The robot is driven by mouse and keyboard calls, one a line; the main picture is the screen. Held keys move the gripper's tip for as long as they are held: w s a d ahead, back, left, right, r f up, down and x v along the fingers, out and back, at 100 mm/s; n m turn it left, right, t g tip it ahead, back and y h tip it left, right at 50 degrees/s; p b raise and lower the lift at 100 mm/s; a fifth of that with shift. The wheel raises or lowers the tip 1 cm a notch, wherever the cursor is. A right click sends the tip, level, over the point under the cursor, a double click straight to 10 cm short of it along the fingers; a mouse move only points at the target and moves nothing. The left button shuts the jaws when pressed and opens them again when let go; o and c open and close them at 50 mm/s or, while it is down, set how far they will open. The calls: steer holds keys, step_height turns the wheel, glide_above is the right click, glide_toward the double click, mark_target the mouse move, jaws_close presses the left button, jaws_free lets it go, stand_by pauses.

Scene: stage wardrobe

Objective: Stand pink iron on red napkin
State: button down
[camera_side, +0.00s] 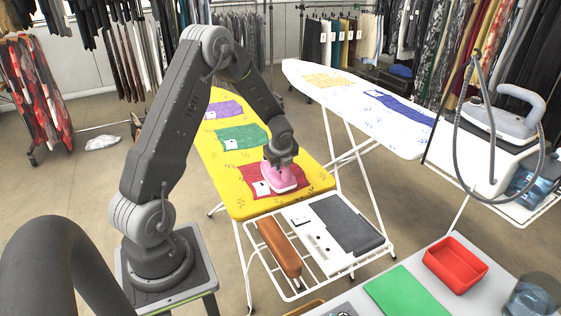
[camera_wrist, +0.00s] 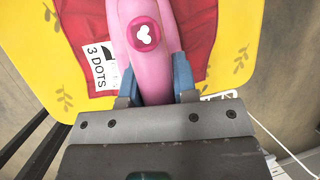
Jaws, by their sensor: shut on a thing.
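The pink iron (camera_side: 284,178) is over the red napkin (camera_side: 251,182) at the near end of the yellow ironing board. In the wrist view the pink iron (camera_wrist: 148,38) shows a round badge with white dots on its top. My gripper (camera_wrist: 158,82) is shut on the iron, with one blue-grey fingertip on each side of it. In the side view my gripper (camera_side: 280,160) comes down on the iron from above. The red napkin (camera_wrist: 85,52) spreads out on both sides of the iron and carries a white label reading "3 DOTS". I cannot tell whether the iron's sole touches the napkin.
A green napkin (camera_side: 242,137) and a purple napkin (camera_side: 223,110) lie farther along the yellow board (camera_side: 300,201). A wire rack (camera_side: 292,294) with a brown block (camera_side: 279,247) and a grey pad (camera_side: 345,224) adjoins the near end. A white board (camera_side: 340,92) stands at the right.

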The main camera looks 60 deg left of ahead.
steer(key=c, duration=0.9)
jaws_free()
steer(key=shift+s+d+f, duration=0.2)
steer(key=shift+s+f, duration=0.15)
steer(key=shift+f, duration=0.1)
steer(key=shift+r, duration=0.5)
steer(key=s+d+r+n+t, duration=0.1)
steer(key=s+d+r+n, duration=0.1)
steer(key=d+r, duration=0.55)
steer(key=s+d+r+n, duration=0.2)
steer(key=d+r, duration=0.2)
steer(key=r, duration=0.6)
steer(key=s+d+r+n+t+h, duration=0.1)
steer(key=s+d+r+n+h, duration=0.1)
steer(key=s+d+n, duration=0.4)
steer(key=s+d+r+n+t+h, duration=0.1)
steer(key=s+d+r+n+h, duration=0.1)
steer(key=s+d+r+n, duration=0.2)
steer(key=s+d+n, duration=0.3)
steer(key=s+d, duration=0.2)
steer(key=d, duration=0.3)
steer(key=shift+d+n+h, duration=0.2)
steer(key=shift+n+h, duration=0.1)
steer(key=shift+r, duration=0.1)
